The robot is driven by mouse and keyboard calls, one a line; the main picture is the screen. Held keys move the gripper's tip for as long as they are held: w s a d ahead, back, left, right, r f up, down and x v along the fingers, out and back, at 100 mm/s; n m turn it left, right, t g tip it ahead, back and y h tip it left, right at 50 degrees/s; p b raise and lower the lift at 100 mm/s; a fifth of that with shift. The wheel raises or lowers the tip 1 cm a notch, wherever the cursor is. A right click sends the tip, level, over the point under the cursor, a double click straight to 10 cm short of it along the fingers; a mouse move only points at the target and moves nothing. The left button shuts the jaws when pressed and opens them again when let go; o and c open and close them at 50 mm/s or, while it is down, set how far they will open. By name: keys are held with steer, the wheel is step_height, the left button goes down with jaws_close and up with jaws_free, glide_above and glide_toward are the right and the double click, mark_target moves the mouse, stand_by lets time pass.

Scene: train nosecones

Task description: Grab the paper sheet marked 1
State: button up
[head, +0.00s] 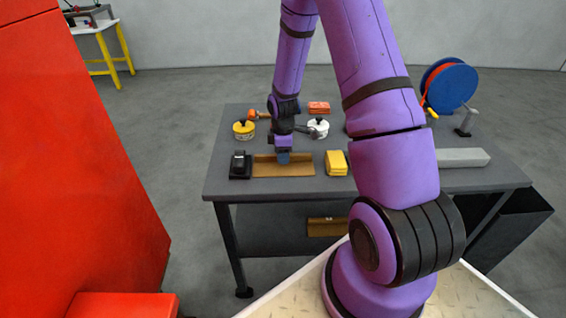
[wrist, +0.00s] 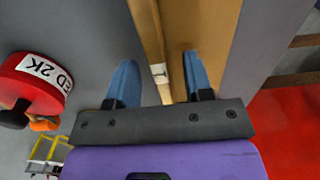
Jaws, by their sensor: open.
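A flat tan-brown piece (head: 297,167) with a raised back edge lies on the dark workbench in the head view; it also shows in the wrist view (wrist: 210,28). I cannot tell whether it is the paper sheet or a holder for it; no mark 1 is readable. My gripper (head: 284,157) points down at its back edge. In the wrist view my gripper (wrist: 160,78) is open, its two blue fingers on either side of a thin brown upright edge (wrist: 147,25) with a small pale patch (wrist: 159,70). Whether the fingers touch it is unclear.
On the workbench (head: 220,183), a black tool (head: 240,165) stands left and a yellow block (head: 337,163) right of the brown piece. A blue reel (head: 448,85) and grey bar (head: 462,157) are farther right.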

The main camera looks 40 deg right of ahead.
steer(key=shift+f, duration=0.6)
jaws_close()
steer(key=shift+r, duration=0.15)
